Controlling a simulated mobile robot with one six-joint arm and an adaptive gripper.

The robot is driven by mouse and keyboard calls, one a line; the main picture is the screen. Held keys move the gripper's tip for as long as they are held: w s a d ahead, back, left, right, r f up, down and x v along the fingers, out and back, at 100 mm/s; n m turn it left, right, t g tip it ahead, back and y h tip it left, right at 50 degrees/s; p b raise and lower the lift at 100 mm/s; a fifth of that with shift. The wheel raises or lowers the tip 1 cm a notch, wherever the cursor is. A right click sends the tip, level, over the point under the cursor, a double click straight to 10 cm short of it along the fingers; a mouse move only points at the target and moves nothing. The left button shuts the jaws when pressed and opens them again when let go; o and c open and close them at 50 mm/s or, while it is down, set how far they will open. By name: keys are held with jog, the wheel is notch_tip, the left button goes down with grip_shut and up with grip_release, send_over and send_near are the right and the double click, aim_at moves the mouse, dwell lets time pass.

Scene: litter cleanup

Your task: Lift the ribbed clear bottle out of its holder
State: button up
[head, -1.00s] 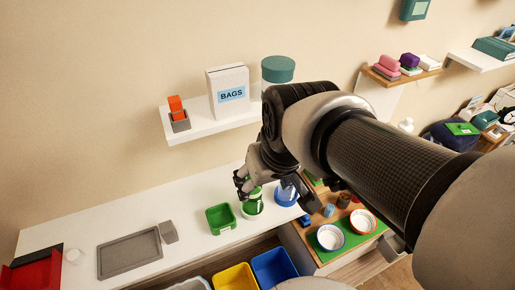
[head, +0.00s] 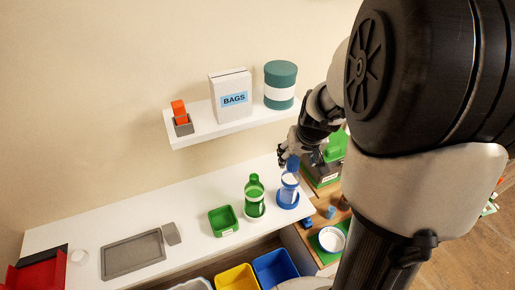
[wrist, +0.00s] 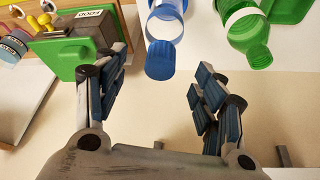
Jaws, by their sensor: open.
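The clear bottle (head: 289,188) with a blue cap stands upright in a round blue holder (head: 287,203) on the white counter. In the wrist view its blue cap (wrist: 160,61) shows in the picture's middle, with the clear body (wrist: 165,27) beyond it; ribs are too small to make out. My gripper (head: 288,160) is just above the bottle at its cap end. In the wrist view my gripper (wrist: 160,64) is open and empty, with one finger on each side of the cap. I cannot tell how far the fingers reach past the cap.
A green bottle (head: 254,191) stands close to the left of the clear one, and a green bin (head: 223,221) is beyond it. A grey tray (head: 132,254) lies further left. A white shelf (head: 232,124) holds a BAGS box (head: 232,94) behind. A FOOD box (wrist: 88,27) is near the left finger.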

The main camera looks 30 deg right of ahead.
aim_at(295, 161)
jog(key=x, duration=0.3)
jog(key=shift+b, duration=0.3)
jog(key=x, duration=0.1)
jog(key=b+x, duration=0.1)
jog(key=x, duration=0.3)
jog(key=shift+s+a+f+b, duration=0.2)
jog(key=shift+s+f+b, duration=0.05)
jog(key=shift+f+b, duration=0.1)
jog(key=shift+c, duration=0.4)
jog(key=c, duration=1.1)
